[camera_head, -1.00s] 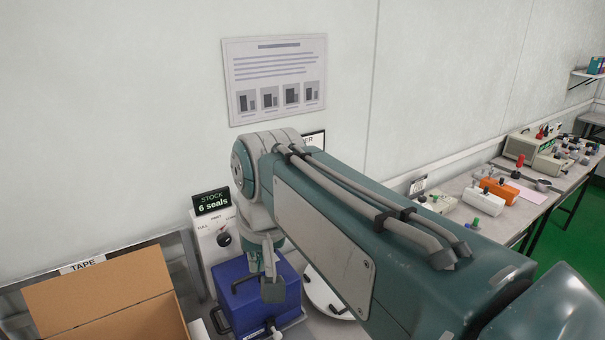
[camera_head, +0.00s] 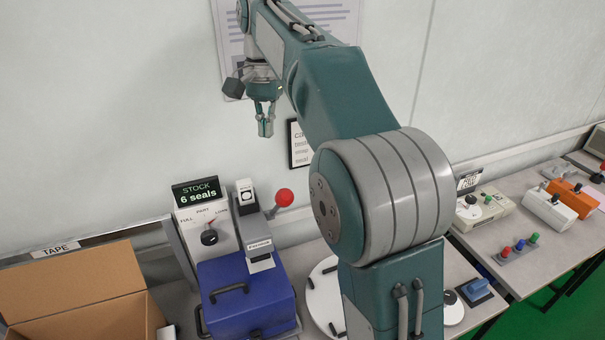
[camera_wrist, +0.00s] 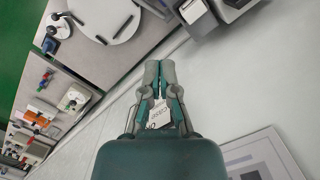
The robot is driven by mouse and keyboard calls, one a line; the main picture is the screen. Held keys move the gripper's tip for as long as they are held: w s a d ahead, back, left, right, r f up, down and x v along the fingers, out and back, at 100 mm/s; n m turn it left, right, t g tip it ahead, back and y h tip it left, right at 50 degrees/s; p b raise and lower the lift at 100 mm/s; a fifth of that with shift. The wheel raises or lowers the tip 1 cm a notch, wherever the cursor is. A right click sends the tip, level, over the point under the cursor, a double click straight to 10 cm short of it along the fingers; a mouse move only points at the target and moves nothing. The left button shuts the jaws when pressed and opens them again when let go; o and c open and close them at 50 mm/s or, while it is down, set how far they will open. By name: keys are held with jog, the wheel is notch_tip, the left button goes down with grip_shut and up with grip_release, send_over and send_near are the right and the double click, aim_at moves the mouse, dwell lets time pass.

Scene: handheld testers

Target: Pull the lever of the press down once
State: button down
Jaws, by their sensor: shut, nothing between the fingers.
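The press (camera_head: 257,238) is a small grey-and-white upright device at the back of the bench, behind the blue box. Its lever ends in a red ball knob (camera_head: 284,197), which sticks up to the right of the press. My gripper (camera_head: 265,130) is shut and empty, pointing down in the air well above the press and knob, in front of the wall. In the wrist view the shut fingers (camera_wrist: 162,75) point up the picture. A grey and white device is cut off at the top there; I cannot tell if it is the press. The red knob is not visible there.
A blue box (camera_head: 245,295) with handles stands before the press. A dial panel (camera_head: 206,232) with a "STOCK 6 seals" sign (camera_head: 201,191) is to its left. An open cardboard box (camera_head: 75,285) is further left, a white round plate (camera_head: 322,290) to the right.

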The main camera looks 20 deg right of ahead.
jog(key=shift+a, duration=0.95)
send_over(278, 207)
jog(key=shift+w+d+f, duration=0.1)
jog(key=shift+w+f, duration=0.05)
jog(key=shift+f, duration=0.75)
jog(key=shift+w+d+f, duration=0.15)
jog(key=shift+f, duration=0.75)
jog(key=shift+w+d+f, duration=0.1)
jog(key=shift+w+f, duration=0.05)
jog(key=shift+f, duration=0.75)
jog(key=shift+a, duration=0.1)
jog(key=shift+a, duration=0.3)
jog(key=shift+d, duration=0.25)
jog(key=shift+a, duration=0.1)
